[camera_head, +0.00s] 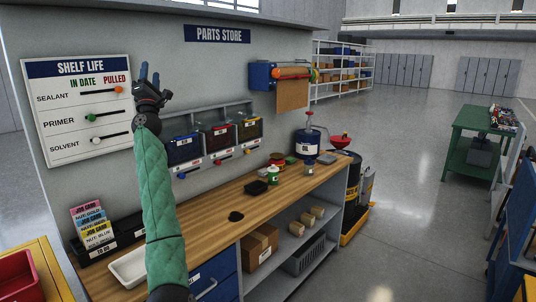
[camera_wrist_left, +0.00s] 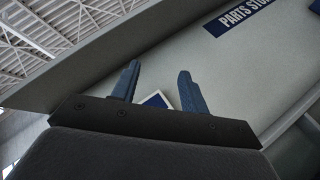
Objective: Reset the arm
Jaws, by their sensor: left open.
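My left arm, in a green quilted sleeve, comes up from the bottom of the head view. My left gripper (camera_head: 149,76) is raised in front of the wall, just right of the upper part of the shelf life board (camera_head: 85,108). Its two blue fingers point up and stand apart, with nothing between them. The left wrist view also shows the open, empty fingers (camera_wrist_left: 160,90), with the wall and a corner of a blue-edged board behind them. My right gripper is in neither view.
A wooden workbench (camera_head: 218,219) runs along the wall with small cans, a black dish and a white tray (camera_head: 128,268). Coloured bins (camera_head: 219,137) hang on the wall right of my arm. A green table (camera_head: 474,124) stands far right. The floor between is clear.

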